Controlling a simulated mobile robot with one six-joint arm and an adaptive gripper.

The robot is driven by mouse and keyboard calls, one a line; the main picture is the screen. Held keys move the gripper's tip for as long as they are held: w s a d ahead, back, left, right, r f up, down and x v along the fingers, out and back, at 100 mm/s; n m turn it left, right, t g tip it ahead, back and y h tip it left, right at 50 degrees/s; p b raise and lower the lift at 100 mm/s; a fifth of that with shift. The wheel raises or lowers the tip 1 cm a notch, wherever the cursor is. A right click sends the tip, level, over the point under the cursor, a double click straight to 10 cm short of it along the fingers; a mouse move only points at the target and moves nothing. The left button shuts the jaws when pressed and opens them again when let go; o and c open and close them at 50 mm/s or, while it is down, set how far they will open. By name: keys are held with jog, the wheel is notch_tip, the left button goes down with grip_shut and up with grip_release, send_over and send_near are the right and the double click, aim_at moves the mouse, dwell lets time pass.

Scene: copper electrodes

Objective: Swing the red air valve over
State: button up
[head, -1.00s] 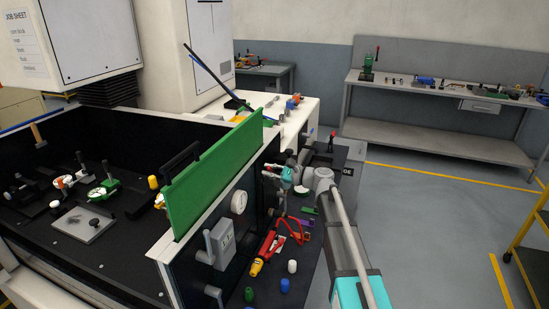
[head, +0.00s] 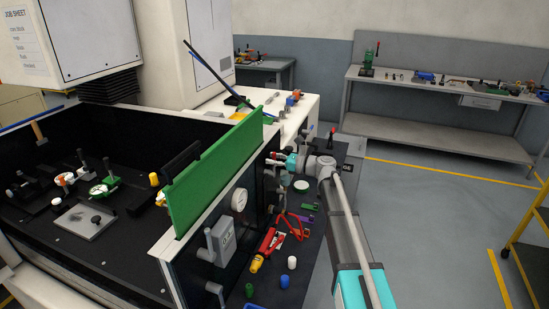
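A small red part, seemingly the red air valve's handle (head: 272,161), shows at the right end of the machine's dark front panel, beyond the green guard. My gripper (head: 281,161) is right beside it, pointing left toward the panel. The valve body is mostly hidden by my gripper and the panel edge.
The green guard (head: 212,172) stands upright left of my arm. A gauge (head: 239,199) and a grey switch box (head: 222,240) are on the panel. A red and yellow tool (head: 264,250) and several coloured caps lie on the dark shelf below. Open floor is to the right.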

jog(key=shift+d, duration=0.1)
dwell(0.3)
jog(key=shift+v, duration=2.95)
jog(key=shift+s, duration=0.1)
jog(key=v, duration=1.2)
jog(key=shift+f, duration=0.1)
